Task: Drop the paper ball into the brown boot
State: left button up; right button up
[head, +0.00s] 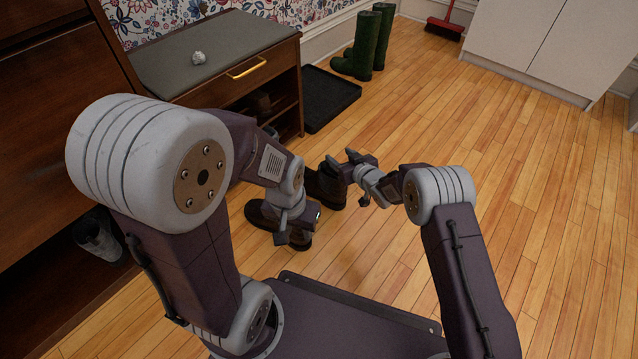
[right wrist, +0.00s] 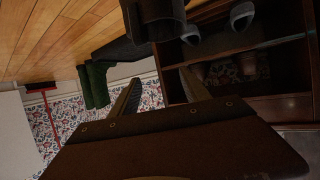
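The crumpled white-grey paper ball (head: 198,58) lies on the grey top of the low bench (head: 165,65). Dark brown boots stand on the floor by my grippers; one (head: 326,187) is beside my right gripper, and another (head: 262,214) is partly hidden by my left gripper. A dark boot (right wrist: 160,18) also shows in the right wrist view, beyond the fingers. My right gripper (head: 350,180) is open; its fingers (right wrist: 160,95) stand apart with nothing held between them. My left gripper (head: 292,238) hangs over the boots; its finger opening is unclear.
Green boots (head: 370,42) stand by the wall, with an empty black tray (head: 325,97) left of them. Grey shoes (head: 98,238) sit in the cabinet at left. A white cabinet (head: 550,45) stands at the back right. The wooden floor at right is clear.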

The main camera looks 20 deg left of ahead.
jog(key=p+v, duration=0.1)
jog(key=v, duration=0.8)
jog(key=shift+p, duration=0.35)
